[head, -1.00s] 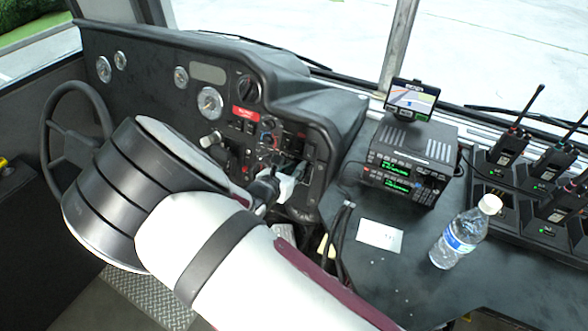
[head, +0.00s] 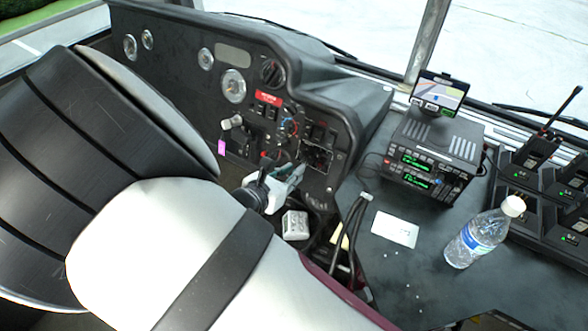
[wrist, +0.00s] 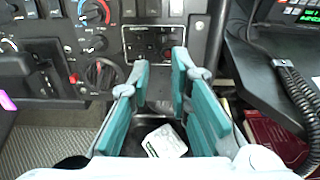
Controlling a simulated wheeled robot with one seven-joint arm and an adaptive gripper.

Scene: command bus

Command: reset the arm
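My gripper (wrist: 161,72) is open in the wrist view, its two teal fingers apart with nothing between the tips. It points at the lower dashboard (wrist: 120,50), near a dark switch panel. In the head view my gripper (head: 285,187) is small and partly hidden behind my own white and black arm, in front of the dashboard (head: 330,95). Whether the fingers touch the panel cannot be told. A small white box (wrist: 165,141) lies low beyond and below the fingers; it also shows in the head view (head: 296,225).
A radio unit (head: 430,155) with a small screen (head: 439,93) stands on the dark console, right of my gripper. A water bottle (head: 484,232), a white card (head: 394,229) and handheld radios in chargers (head: 530,160) are there too. A coiled cord (wrist: 300,105) hangs at right.

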